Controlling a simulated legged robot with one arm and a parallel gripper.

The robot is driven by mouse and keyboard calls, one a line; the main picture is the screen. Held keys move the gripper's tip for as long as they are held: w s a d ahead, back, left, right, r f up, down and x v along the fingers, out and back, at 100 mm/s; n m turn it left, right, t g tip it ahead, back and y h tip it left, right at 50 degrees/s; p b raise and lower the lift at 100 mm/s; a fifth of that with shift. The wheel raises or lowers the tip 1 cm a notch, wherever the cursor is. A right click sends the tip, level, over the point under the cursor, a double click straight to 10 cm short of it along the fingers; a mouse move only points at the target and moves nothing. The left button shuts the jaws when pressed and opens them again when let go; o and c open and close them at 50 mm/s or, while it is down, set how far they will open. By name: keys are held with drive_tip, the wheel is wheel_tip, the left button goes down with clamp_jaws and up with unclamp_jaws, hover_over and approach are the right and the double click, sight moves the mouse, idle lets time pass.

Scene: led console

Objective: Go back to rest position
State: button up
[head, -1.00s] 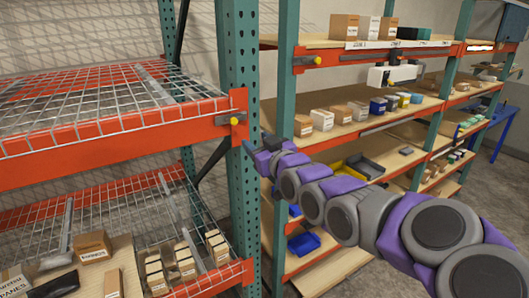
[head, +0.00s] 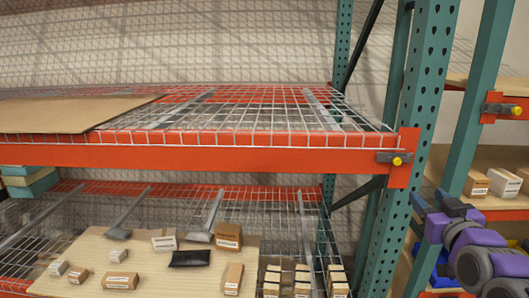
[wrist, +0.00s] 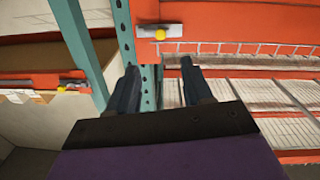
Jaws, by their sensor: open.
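My gripper (wrist: 158,75) is open and empty in the wrist view, its two dark fingers apart. They point toward a teal rack post (wrist: 123,35) and the end of an orange beam with a yellow knob. In the head view my gripper (head: 435,208) is at the right edge, in front of the neighbouring shelf bay, with my purple and grey arm links behind it. Whether the fingers touch the post cannot be told. No console or LED panel shows in either view.
A wire-mesh rack with an orange beam (head: 200,157) fills the head view, a cardboard sheet (head: 70,113) on top. Its lower shelf holds several small boxes, one being a brown box (head: 228,236), and a black pouch (head: 190,259). The teal post (head: 425,90) stands close left of my arm.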

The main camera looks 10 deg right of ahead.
drive_tip(key=s+a+f+n+g+y+b, duration=0.1)
drive_tip(key=a+f+g+y+b, duration=0.2)
drive_tip(key=a+f, duration=0.7)
drive_tip(key=a+f+n+g+y+b, duration=0.15)
drive_tip(key=a+f+g+b, duration=0.3)
drive_tip(key=a+f, duration=0.6)
drive_tip(key=s+a+f+g+b, duration=0.3)
drive_tip(key=s+a+f+g, duration=0.2)
drive_tip(key=s+f, duration=0.3)
drive_tip(key=s+a+f+m+g+b, duration=0.1)
drive_tip(key=s+a+f+g+b, duration=0.3)
drive_tip(key=s+f, duration=0.5)
drive_tip(key=s+a+g, duration=0.1)
drive_tip(key=s+g, duration=0.1)
drive_tip(key=s, duration=0.5)
drive_tip(key=shift+a+f, duration=0.25)
drive_tip(key=shift+a, duration=0.05)
drive_tip(key=shift+g+y, duration=0.25)
drive_tip(key=shift+c, duration=0.7)
drive_tip(key=shift+d, duration=0.15)
